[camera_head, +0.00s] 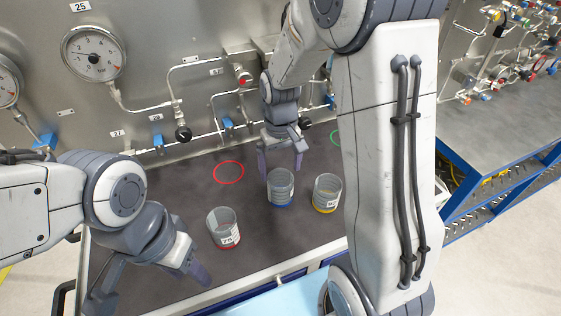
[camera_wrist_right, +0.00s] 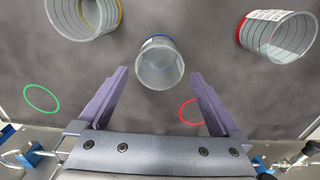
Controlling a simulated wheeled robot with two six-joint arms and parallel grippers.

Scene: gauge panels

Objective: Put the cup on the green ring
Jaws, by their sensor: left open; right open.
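Three clear cups stand upright on the dark bench top: one with a blue base band (camera_head: 280,189), one with a yellow band (camera_head: 326,195), one with a red band (camera_head: 223,229). The green ring (camera_head: 335,137) is flat at the back, partly hidden by my right arm; it shows whole and empty in the right wrist view (camera_wrist_right: 41,97). My right gripper (camera_head: 281,165) is open just behind the blue-banded cup, which shows between and just beyond its fingertips in the right wrist view (camera_wrist_right: 159,63). My left gripper (camera_head: 150,288) is open and empty at the front left.
An empty red ring (camera_head: 228,172) lies left of my right gripper. The yellow-banded cup (camera_wrist_right: 85,16) and red-banded cup (camera_wrist_right: 279,34) flank the blue-banded one. Pipes, valves and a gauge (camera_head: 94,53) line the panel behind. A blue-framed bench (camera_head: 490,170) stands at right.

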